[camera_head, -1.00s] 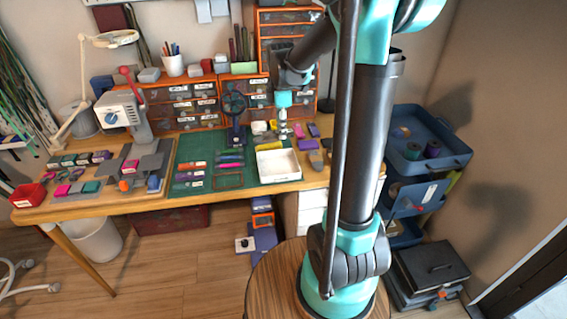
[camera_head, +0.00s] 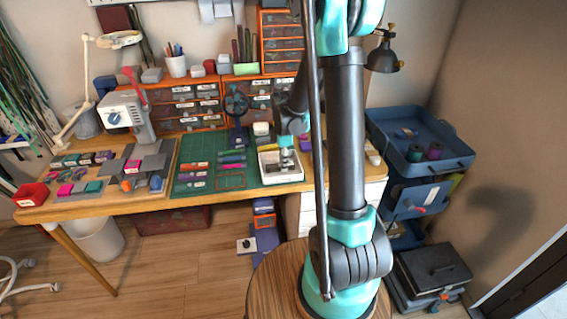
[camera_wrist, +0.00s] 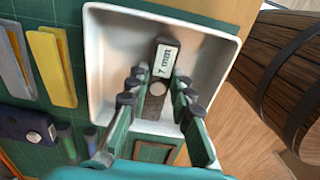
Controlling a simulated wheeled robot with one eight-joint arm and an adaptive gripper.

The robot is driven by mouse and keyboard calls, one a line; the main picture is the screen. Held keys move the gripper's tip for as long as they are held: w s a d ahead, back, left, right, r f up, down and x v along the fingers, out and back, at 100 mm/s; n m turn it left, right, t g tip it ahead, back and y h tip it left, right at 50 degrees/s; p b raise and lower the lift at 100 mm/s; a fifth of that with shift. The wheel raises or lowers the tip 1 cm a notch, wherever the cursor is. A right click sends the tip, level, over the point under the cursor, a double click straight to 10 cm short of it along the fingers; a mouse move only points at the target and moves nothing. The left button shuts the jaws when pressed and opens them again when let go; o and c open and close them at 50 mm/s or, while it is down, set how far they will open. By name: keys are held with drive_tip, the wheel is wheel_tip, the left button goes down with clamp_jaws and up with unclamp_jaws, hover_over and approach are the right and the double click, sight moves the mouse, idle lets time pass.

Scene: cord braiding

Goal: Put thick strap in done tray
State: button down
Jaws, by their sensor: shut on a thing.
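A dark brown strap with a white label (camera_wrist: 162,62) is between the fingers of my gripper (camera_wrist: 158,92) in the wrist view. The gripper is shut on it. The strap lies over the inside of a white tray (camera_wrist: 97,50). I cannot tell whether it touches the tray floor. In the head view the same tray (camera_head: 268,179) stands at the right front of the bench, with my gripper (camera_head: 287,160) inside its outline. The strap is too small to make out there.
A grey piece (camera_wrist: 14,62), a yellow piece (camera_wrist: 52,68) and a dark blue piece (camera_wrist: 22,126) lie beside the tray. The green mat (camera_head: 183,187) holds several coloured pieces left of it.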

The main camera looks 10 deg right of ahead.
drive_tip(key=shift+f, duration=0.15)
drive_tip(key=c, duration=1.3)
unclamp_jaws()
drive_tip(key=shift+c, duration=0.2)
wheel_tip(320, 180, up, 12)
drive_tip(key=s+d+f+m+t, duration=0.2)
drive_tip(key=s+f+m, duration=0.1)
drive_tip(key=s+m, duration=0.6)
drive_tip(key=s+d+f+m+t, duration=0.2)
drive_tip(key=s+f+m, duration=0.1)
drive_tip(key=s+m, duration=0.6)
drive_tip(key=shift+s+f, duration=0.15)
drive_tip(key=shift+s, duration=1.1)
